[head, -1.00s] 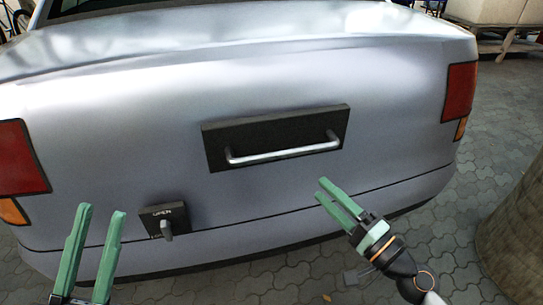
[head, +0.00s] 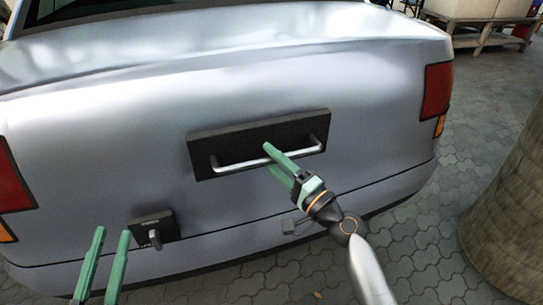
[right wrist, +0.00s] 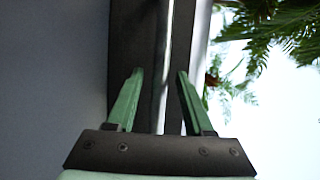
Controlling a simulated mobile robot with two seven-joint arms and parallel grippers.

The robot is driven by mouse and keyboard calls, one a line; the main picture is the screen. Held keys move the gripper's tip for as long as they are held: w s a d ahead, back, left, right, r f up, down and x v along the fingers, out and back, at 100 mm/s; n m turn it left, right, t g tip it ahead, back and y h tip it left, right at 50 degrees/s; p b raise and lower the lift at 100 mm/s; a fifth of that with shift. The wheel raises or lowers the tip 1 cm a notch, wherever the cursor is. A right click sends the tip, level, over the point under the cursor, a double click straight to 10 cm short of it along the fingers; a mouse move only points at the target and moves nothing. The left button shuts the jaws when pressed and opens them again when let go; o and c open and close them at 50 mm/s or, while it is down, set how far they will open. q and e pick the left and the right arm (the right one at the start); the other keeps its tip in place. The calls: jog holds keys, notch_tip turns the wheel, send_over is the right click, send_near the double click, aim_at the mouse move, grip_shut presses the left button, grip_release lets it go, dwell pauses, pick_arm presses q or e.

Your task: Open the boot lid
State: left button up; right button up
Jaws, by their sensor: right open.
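The boot lid (head: 330,90) of a silver car fills much of the head view and looks closed. A bright bar handle (head: 230,164) sits on a black plate (head: 215,147). My right gripper (head: 269,158) is open, its fingertips at the right half of the bar. In the right wrist view the bar (right wrist: 164,50) runs between the two fingers (right wrist: 160,72), with no finger closed on it. A small black latch plate (head: 140,226) with a grey knob (head: 155,238) sits lower left. My left gripper (head: 112,234) is open and empty, left of the knob.
A red tail light (head: 437,90) is at the right corner, another (head: 12,185) at the left. A thick trunk-like column (head: 505,210) stands at the right. The paved ground (head: 400,240) is clear between it and the car. Green fronds (right wrist: 285,30) show in the right wrist view.

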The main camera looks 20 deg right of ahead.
jog(key=shift+w+a, duration=0.15)
jog(key=shift+w, duration=0.1)
grip_shut()
dwell(0.3)
dwell(0.9)
